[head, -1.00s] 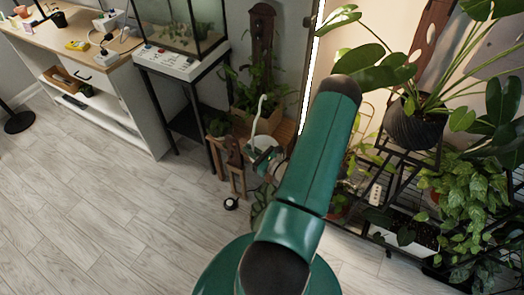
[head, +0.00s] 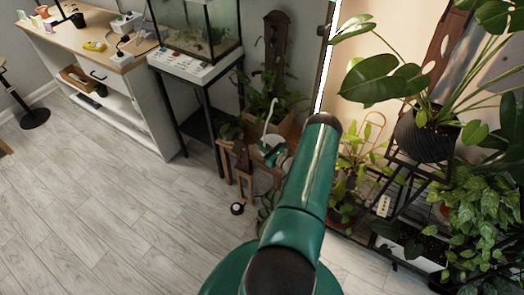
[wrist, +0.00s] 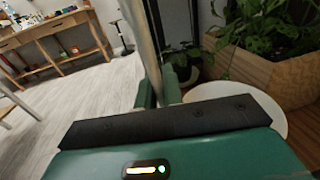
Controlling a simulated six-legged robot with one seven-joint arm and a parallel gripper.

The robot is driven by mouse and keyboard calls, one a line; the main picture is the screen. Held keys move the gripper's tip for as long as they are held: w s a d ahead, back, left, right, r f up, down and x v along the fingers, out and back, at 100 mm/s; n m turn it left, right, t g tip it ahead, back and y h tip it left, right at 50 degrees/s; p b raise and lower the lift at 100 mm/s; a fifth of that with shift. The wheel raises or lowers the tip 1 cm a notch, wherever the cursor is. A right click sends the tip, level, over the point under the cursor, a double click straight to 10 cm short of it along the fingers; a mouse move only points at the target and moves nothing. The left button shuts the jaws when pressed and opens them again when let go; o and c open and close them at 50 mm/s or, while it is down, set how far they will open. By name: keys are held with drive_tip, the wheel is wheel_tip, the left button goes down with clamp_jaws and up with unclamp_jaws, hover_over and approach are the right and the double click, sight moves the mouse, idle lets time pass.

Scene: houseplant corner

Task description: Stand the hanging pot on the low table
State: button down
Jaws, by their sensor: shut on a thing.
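The white hanging pot (head: 270,142) shows in the head view, with its thin pale curved hanger (head: 267,112) rising above it. My gripper (head: 281,157) is at the pot and partly covers it. In the wrist view my fingers (wrist: 158,92) are closed around the pale hanger (wrist: 147,42). A white round surface (wrist: 282,118), probably the pot, shows beyond my gripper's body. The low wooden table (head: 224,160) is behind and left of my gripper in the head view. I cannot tell whether the pot touches it.
A wooden planter (wrist: 272,80) with leafy plants and a small potted plant (wrist: 186,66) stand close by. A black stand bears a glass tank (head: 195,30). A plant rack (head: 395,190) is at the right. The floor at left is clear.

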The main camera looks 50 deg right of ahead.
drive_tip(key=shift+w+d+f, duration=0.15)
drive_tip(key=shift+f, duration=0.8)
drive_tip(key=shift+w+d+f, duration=0.1)
drive_tip(key=shift+f, duration=0.85)
drive_tip(key=c, duration=2)
unclamp_jaws()
drive_tip(key=shift+f, duration=0.15)
drive_tip(key=o, duration=0.5)
drive_tip(key=shift+c, duration=0.2)
